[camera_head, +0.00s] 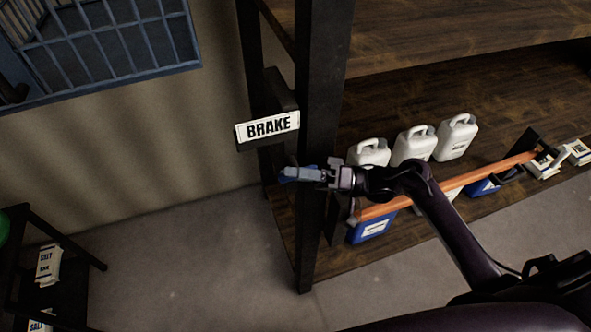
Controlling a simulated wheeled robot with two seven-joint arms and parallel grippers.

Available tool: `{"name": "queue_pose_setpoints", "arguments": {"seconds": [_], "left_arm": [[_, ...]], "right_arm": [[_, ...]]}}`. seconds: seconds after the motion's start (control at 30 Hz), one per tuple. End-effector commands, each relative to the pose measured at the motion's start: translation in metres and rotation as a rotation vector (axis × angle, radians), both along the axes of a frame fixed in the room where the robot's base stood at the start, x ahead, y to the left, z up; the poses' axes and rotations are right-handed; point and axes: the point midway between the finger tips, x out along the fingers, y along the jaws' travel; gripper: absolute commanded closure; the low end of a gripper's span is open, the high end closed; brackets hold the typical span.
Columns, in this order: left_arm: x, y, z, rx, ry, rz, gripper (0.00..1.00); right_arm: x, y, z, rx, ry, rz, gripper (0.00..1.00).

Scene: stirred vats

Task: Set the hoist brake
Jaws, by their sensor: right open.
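A white sign reading BRAKE (267,127) is fixed to a dark box (281,90) on the dark shelf post. My right gripper (297,174) reaches in from the right, in front of the post and a little below and right of the sign. Its jaws point left and are open, with nothing seen between them. My left gripper is not in view.
The post (320,120) carries a wooden shelf unit at right. A dark stand with salt bags (47,265) is at left. The floor (180,260) between is clear.

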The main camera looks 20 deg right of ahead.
Motion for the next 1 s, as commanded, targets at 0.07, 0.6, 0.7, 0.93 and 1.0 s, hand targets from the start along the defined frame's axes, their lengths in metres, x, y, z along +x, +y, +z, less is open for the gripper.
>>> {"name": "queue_pose_setpoints", "arguments": {"seconds": [0.07, 0.6, 0.7, 0.93, 1.0], "left_arm": [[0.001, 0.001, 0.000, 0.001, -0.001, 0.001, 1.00], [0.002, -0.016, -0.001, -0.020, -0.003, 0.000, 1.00], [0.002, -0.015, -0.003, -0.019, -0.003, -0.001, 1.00], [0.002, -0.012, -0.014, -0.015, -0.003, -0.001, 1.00], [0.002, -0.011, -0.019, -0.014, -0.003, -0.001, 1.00]], "right_arm": [[0.000, 0.000, 0.000, 0.000, 0.000, 0.000, 0.59], [0.000, 0.000, -0.001, 0.006, 0.001, 0.000, 1.00], [0.000, 0.000, -0.002, 0.024, 0.002, 0.000, 1.00], [0.000, 0.000, -0.003, 0.136, 0.007, 0.001, 1.00], [0.000, 0.000, -0.004, 0.188, 0.009, 0.001, 1.00]]}}
